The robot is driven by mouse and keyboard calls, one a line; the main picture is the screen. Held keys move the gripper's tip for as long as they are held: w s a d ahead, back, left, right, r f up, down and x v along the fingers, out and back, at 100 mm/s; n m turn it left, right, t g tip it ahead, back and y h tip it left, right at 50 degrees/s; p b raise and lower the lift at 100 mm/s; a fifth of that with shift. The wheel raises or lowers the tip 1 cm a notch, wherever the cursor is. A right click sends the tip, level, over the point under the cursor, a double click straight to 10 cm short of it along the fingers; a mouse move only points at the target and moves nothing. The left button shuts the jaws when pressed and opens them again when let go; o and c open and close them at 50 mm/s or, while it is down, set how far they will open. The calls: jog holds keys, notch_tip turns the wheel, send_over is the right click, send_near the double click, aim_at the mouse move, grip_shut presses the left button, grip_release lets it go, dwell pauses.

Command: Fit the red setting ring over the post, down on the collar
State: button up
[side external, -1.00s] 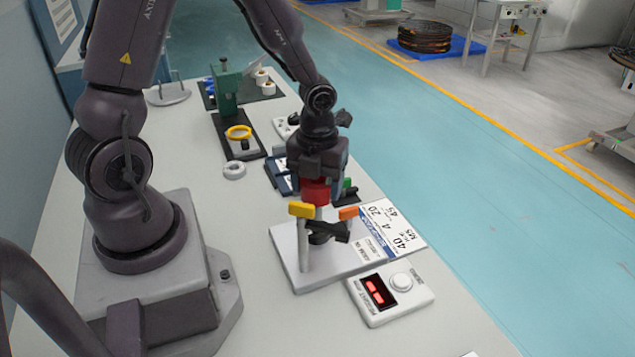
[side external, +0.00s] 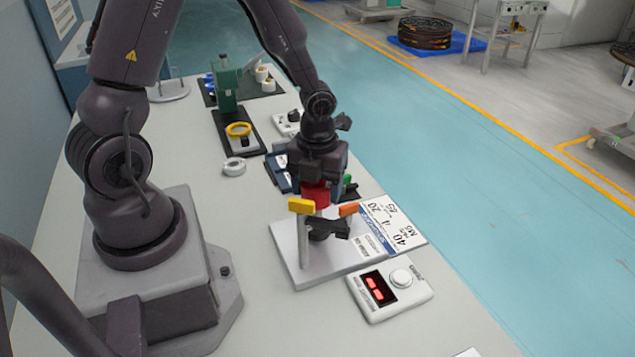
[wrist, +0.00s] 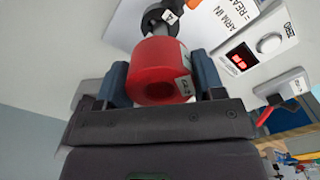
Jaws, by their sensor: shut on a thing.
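The red setting ring (side external: 316,194) is a thick red cylinder with a hole. It also shows in the wrist view (wrist: 158,68), between the two dark fingers of my gripper (wrist: 160,80), which is shut on it. In the side view my gripper (side external: 317,180) points down over the light base plate (side external: 290,240), with the ring in line above the black collar (side external: 325,229). The post (wrist: 158,29) shows as a short grey length just beyond the ring in the wrist view. The ring's hole looks dark, and I cannot tell whether the post is inside it.
A yellow block (side external: 302,206) on an upright and an orange block (side external: 349,209) flank the ring closely. A box with a red display (side external: 378,289) stands in front, and a printed card (side external: 392,226) lies to the right. A yellow ring (side external: 238,129) sits on a fixture farther back.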

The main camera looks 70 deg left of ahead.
aim_at(318, 212)
jog(key=shift+f, duration=3.25)
jog(key=o, duration=1)
jog(key=shift+o, duration=0.2)
notch_tip(318, 212, up, 13)
